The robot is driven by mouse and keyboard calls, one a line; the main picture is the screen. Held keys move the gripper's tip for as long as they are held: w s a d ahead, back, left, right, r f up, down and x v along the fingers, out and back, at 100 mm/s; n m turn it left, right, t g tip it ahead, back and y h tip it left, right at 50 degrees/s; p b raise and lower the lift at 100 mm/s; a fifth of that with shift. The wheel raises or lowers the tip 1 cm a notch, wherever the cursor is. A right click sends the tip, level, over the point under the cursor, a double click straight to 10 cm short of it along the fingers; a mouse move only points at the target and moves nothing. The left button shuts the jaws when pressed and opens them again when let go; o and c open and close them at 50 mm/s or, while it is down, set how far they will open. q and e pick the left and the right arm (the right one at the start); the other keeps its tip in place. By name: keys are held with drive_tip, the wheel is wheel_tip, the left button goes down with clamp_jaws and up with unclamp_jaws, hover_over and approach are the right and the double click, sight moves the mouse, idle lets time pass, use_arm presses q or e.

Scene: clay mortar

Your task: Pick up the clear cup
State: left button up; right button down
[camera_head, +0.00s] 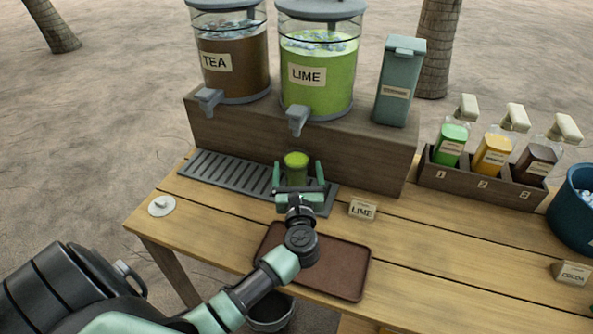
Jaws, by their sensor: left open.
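A clear cup (296,160) holding green liquid stands upright on the grey slatted drip tray (222,174), below the spout of the lime dispenser (318,75). My left gripper (298,174) is open. Its two fingers are on the left and right of the cup, with the palm on the near side. I cannot tell whether the fingers touch the cup. The cup's lower part is partly hidden by the gripper. My right gripper is not in view.
A brown tray (345,270) lies in front, partly under my left arm. A "LIME" sign (362,209) stands right of the gripper. The tea dispenser (232,70) is at the back left. A rack of bottles (480,184) and a blue bucket (573,220) stand right.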

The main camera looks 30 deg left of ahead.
sight(296, 149)
use_arm(q)
drive_tip(key=x, duration=0.5)
drive_tip(key=shift+a+r+p, duration=0.1)
drive_tip(key=shift+r+p, duration=0.05)
drive_tip(key=shift+p, duration=0.25)
clamp_jaws()
drive_tip(key=shift+r, duration=0.1)
